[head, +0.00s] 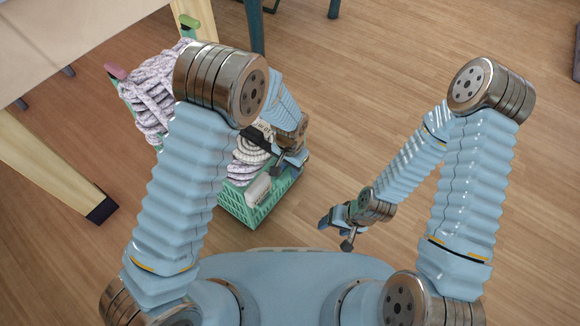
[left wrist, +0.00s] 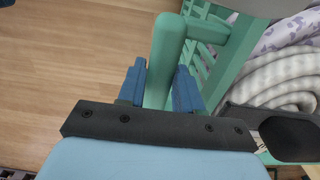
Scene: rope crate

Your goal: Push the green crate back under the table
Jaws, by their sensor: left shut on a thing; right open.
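The green crate (head: 262,212) stands on the floor in front of my base, with coils of pale rope inside; my left arm hides part of it. My left gripper (head: 293,160) is at the crate's right side. In the left wrist view, its blue fingers (left wrist: 160,88) are on both sides of a green handle bar (left wrist: 166,60), shut on it. My right gripper (head: 338,222) is open and empty, right of the crate and apart from it. The table (head: 70,35) is at the upper left.
Wooden table legs (head: 55,165) stand at the left and behind the rope (head: 195,18). The wooden floor (head: 370,90) between my arms is clear.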

